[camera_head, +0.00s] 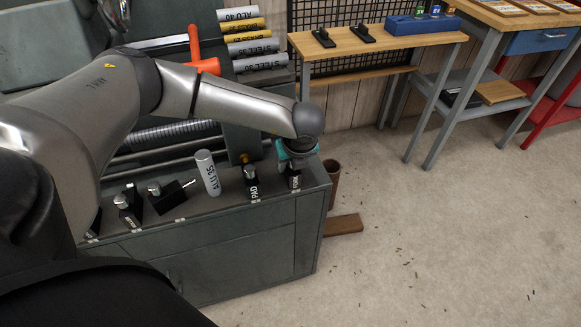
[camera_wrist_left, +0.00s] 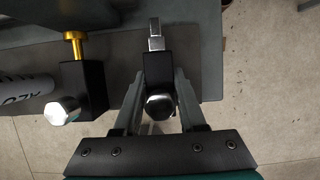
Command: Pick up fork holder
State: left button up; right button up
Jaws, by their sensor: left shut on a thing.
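The fork holder (camera_head: 295,183) is a small black block with a white label, at the right end of the grey cabinet top (camera_head: 225,200). My left gripper (camera_head: 297,163) is above it with the fingers pointing down. In the left wrist view the black holder (camera_wrist_left: 158,68) lies between the two fingers, with a bright metal bolt head facing the camera and a silver prong at its far end. The gripper is shut on it. I cannot tell whether its underside touches the cabinet top. My right gripper is out of view.
The holder labelled PAD (camera_head: 251,185) stands close on the left, with a brass knob (camera_wrist_left: 75,38). A grey cylinder (camera_head: 208,172) and other black holders (camera_head: 130,207) are further left. A brown bin (camera_head: 333,180) stands beside the cabinet's right end. The floor to the right is open.

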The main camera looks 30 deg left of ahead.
pick_arm(q)
grip_shut()
dwell(0.8)
